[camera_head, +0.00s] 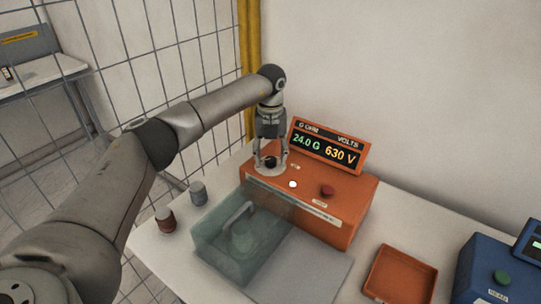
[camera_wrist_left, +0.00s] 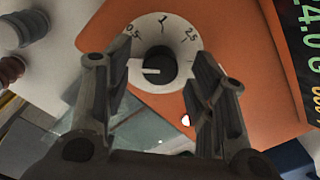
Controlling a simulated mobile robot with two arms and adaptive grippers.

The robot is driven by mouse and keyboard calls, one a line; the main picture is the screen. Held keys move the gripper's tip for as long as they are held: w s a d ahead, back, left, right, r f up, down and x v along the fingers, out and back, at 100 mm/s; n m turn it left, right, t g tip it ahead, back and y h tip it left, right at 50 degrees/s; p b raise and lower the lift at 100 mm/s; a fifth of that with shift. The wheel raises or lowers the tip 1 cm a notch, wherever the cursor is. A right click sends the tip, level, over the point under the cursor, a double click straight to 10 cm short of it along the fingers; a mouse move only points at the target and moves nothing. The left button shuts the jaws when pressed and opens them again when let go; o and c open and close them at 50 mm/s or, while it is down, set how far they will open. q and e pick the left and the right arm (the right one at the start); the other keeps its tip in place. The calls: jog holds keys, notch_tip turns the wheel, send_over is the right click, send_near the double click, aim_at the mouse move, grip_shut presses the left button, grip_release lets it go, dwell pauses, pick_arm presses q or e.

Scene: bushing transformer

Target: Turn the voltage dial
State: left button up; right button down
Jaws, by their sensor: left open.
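The voltage dial is a black knob on a round white scale plate on top of an orange box (camera_head: 345,205). In the left wrist view the dial (camera_wrist_left: 158,66) shows scale marks 0.5, 1 and 2.5, and a white pointer line on the knob points left. My left gripper (camera_head: 270,162) points down over the dial, and its open fingers (camera_wrist_left: 160,85) stand on either side of the knob in the wrist view. I cannot tell whether they touch it. The display (camera_head: 326,147) reads 24.0 G and 630 V. My right gripper is not in view.
A clear box with a handle (camera_head: 235,245) stands in front of the orange box. Grey (camera_head: 198,192) and brown (camera_head: 165,219) bushings stand at left. An orange tray (camera_head: 402,275) and a blue box (camera_head: 490,270) are at right. A mesh fence stands behind at left.

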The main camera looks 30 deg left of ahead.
aim_at(270, 159)
pick_arm(q)
notch_tip(270, 159, up, 12)
jog(key=shift+f, duration=0.25)
jog(key=shift+r, duration=0.1)
dwell(0.4)
